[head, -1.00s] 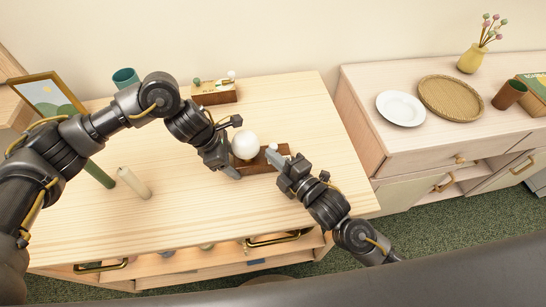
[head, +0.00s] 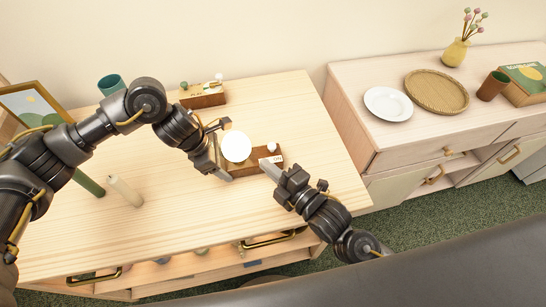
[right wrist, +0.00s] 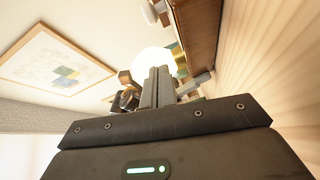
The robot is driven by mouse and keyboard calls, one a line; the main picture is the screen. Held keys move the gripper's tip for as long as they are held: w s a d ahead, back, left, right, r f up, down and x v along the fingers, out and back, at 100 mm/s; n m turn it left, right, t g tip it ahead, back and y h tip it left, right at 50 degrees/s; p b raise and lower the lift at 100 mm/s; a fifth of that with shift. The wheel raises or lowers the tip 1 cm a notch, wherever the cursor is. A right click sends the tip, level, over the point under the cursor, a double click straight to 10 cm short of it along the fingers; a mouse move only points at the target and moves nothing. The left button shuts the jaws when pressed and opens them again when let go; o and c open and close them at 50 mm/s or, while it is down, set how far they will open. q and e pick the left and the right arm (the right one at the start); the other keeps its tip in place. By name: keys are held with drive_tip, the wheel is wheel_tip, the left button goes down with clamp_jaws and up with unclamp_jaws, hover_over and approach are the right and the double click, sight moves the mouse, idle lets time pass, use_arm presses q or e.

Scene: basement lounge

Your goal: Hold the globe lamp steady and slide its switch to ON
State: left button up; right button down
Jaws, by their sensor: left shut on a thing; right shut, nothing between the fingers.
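The globe lamp has a bright, evenly white globe (head: 236,146) on a brown block base (head: 252,164). A small white knob (head: 271,147) stands at the base's right end, beside a pale label with small, hard-to-read lettering. My left gripper (head: 221,151) is shut on the lamp at its left side; its fingers partly hide the base there. My right gripper (head: 268,167) is shut and empty, its tip just in front of the base's right end; I cannot tell whether it touches. In the right wrist view the glowing globe (right wrist: 152,60) shows behind my shut fingers (right wrist: 158,84).
A brown box with green and white knobs (head: 203,96), a teal cup (head: 110,84), a picture frame (head: 32,103), a cream candle-like cylinder (head: 125,191) and a green one (head: 88,184) stand on the table. A plate (head: 388,104) lies on the right cabinet. The table's front is clear.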

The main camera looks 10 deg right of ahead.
drive_tip(key=v, duration=0.9)
drive_tip(key=shift+w+d, duration=0.1)
drive_tip(key=shift+d, duration=0.05)
drive_tip(key=shift+f, duration=0.1)
use_arm(q)
drive_tip(key=o, duration=1.3)
drive_tip(key=shift+c, duration=0.2)
